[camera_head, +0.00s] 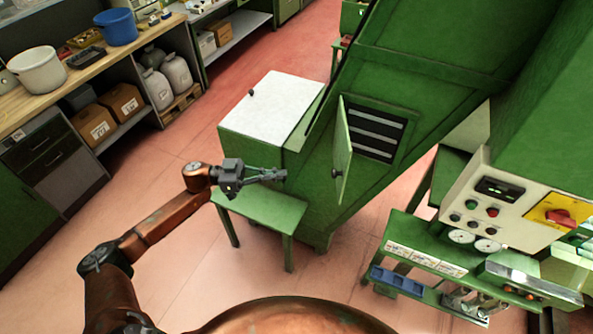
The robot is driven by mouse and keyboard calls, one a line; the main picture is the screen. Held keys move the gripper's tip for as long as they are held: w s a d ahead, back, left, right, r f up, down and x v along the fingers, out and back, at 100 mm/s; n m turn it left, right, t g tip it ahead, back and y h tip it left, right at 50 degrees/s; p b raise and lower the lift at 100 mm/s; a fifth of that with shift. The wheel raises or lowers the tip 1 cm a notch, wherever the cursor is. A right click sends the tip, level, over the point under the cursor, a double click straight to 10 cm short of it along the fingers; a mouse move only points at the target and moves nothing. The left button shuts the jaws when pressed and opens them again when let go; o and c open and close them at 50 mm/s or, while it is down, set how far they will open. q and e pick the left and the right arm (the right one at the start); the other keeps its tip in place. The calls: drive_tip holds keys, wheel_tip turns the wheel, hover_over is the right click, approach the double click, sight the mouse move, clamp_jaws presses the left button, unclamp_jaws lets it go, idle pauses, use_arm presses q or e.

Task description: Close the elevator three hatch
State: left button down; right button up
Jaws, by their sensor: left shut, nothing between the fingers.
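A green hatch door (343,155) stands swung open on the sloping green elevator housing (405,65) in the head view. It has a dark round knob (336,173) on its face. The dark slatted opening (375,133) behind it is exposed. My left gripper (284,174) is shut and empty, with its fingertips to the left of the knob and apart from it in the picture. My right gripper does not show.
A small green table (262,209) stands under my left gripper. A white-topped green box (270,107) adjoins the housing. A control panel (510,205) and a green bench (428,232) are at the right. Red floor (190,265) is clear at the lower left.

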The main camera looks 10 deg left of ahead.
use_arm(q)
drive_tip(key=w+d+p, duration=0.2)
drive_tip(key=d, duration=1)
drive_tip(key=shift+w+d+r, duration=0.2)
drive_tip(key=shift+d+r, duration=0.1)
drive_tip(key=shift+d, duration=0.05)
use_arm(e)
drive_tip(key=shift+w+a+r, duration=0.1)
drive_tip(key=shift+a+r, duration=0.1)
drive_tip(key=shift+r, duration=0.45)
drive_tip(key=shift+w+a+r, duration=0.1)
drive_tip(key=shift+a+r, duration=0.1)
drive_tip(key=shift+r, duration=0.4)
use_arm(q)
drive_tip(key=shift+d+p, duration=0.1)
drive_tip(key=shift+p, duration=0.2)
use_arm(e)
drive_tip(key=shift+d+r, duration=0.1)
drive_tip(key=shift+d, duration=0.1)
